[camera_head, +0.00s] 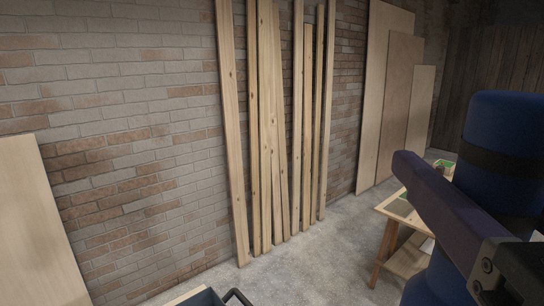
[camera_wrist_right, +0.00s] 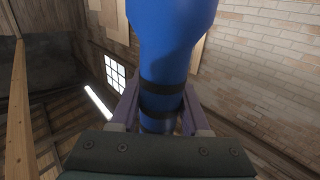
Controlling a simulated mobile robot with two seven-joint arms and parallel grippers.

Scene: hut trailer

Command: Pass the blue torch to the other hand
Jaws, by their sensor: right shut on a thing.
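The blue torch (camera_head: 508,120) stands large at the right edge of the head view, close to the camera, roughly upright, with a dark band around it. My right gripper (camera_head: 432,190) is shut on it, one purple finger lying across its front. In the right wrist view the torch (camera_wrist_right: 170,50) fills the middle, with two black bands, between the two fingers of the right gripper (camera_wrist_right: 160,112). Its wide end points to the top of that picture. My left gripper shows in neither view.
Wooden planks (camera_head: 265,130) and plywood sheets (camera_head: 385,95) lean on a brick wall (camera_head: 130,120). A wooden workbench (camera_head: 402,212) with a green item (camera_head: 443,165) stands behind the torch. A dark container (camera_head: 205,298) with a handle is at the bottom. The concrete floor (camera_head: 320,262) between is clear.

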